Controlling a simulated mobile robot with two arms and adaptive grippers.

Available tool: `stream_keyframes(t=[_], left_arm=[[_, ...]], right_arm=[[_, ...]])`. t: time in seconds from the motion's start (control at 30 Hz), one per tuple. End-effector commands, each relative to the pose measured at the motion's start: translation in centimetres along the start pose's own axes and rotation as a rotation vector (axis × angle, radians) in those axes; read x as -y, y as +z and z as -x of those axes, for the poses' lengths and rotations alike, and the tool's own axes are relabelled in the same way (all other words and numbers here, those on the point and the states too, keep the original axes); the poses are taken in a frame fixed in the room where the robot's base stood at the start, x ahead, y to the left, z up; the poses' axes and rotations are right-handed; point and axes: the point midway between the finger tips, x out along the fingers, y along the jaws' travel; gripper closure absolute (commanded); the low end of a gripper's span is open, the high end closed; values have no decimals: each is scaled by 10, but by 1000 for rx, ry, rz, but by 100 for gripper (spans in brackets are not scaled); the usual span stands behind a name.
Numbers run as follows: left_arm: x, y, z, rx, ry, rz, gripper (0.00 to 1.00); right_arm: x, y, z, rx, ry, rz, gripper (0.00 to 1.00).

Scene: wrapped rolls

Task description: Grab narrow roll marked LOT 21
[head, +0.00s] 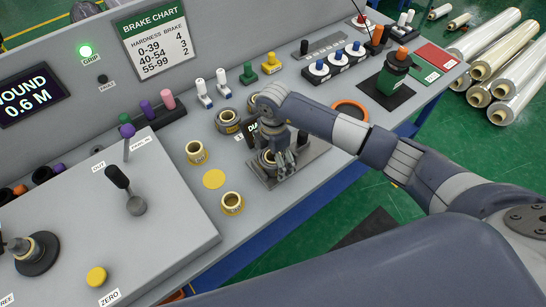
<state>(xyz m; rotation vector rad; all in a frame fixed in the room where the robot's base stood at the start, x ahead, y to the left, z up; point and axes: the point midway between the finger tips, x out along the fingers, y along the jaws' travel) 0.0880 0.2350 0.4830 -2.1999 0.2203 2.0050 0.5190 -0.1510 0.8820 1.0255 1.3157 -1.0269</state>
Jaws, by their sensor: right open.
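Several small yellowish rolls with dark label bands stand on the grey bench; their lot numbers are too small to read, so I cannot tell which is LOT 21. One roll (196,152) stands left of my right gripper, and another roll (232,203) stands nearer the front edge. A wider grey-wrapped roll (228,121) stands behind. My right gripper (285,164) is open and points down over a dark square stand, beside a roll (265,158) partly hidden by its fingers. I cannot tell if they touch. My left gripper is not in view.
A flat yellow disc (214,179) lies between the rolls. A raised console with a black lever (117,178) and yellow button (96,277) fills the left. Large wrapped rolls (492,60) lie on the green floor.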

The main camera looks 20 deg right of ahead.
Motion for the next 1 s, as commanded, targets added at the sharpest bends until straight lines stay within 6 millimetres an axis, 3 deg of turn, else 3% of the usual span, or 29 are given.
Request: stream_keyframes(t=[0.17, 0.43, 0.77, 1.0], left_arm=[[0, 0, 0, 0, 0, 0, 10], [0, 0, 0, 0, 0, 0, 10], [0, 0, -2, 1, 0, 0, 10], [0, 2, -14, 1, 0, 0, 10]], right_arm=[[0, 0, -1, 0, 0, 1, 5], [0, 0, -1, -1, 0, 1, 61], [0, 0, 2, -1, 2, 0, 61], [-2, -1, 39, -2, 8, 2, 61]])
